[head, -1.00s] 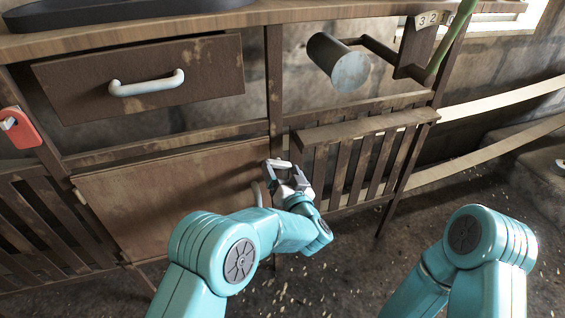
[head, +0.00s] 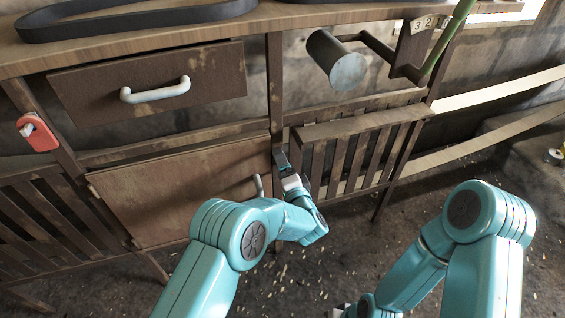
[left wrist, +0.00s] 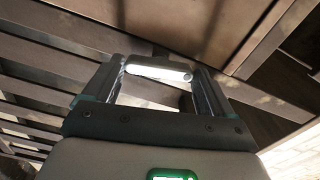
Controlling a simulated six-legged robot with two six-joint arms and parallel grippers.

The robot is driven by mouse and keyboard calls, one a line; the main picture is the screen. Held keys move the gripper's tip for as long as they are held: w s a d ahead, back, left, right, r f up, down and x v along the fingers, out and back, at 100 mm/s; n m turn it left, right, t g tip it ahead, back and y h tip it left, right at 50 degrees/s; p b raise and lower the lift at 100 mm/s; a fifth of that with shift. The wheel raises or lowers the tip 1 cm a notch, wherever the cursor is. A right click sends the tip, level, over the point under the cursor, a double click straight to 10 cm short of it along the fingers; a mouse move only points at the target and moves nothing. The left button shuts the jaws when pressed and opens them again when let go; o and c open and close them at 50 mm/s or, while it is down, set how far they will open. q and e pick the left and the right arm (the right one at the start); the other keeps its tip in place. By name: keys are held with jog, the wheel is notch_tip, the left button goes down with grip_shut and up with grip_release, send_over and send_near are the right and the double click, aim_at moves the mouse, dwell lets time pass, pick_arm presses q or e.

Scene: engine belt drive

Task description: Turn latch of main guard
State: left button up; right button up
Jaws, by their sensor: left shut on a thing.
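The main guard seems to be the brown panel door (head: 180,195) low on the bench, with a pale upright handle (head: 259,186) near its right edge. My left gripper (head: 281,160) is at the post just right of this door, at the height of its upper part. In the left wrist view a pale bar (left wrist: 158,73), which looks like the latch, lies between the two fingers, and the gripper is shut on it. In the head view the gripper hides the latch, so its angle is unclear. Of my right gripper only a small piece (head: 340,311) shows at the bottom edge.
A drawer (head: 90,97) with a white handle is above the door. A slatted panel (head: 345,160) is right of the post, below a grey cylinder (head: 345,70). A red tag (head: 38,135) hangs at left. A black belt (head: 135,16) lies on top.

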pick_arm(q)
jog(key=shift+r+m+p, duration=0.1)
jog(key=shift+m+p, duration=0.25)
jog(key=shift+m, duration=0.75)
jog(key=shift+d, duration=0.1)
jog(key=o, duration=0.8)
jog(key=shift+o, duration=0.2)
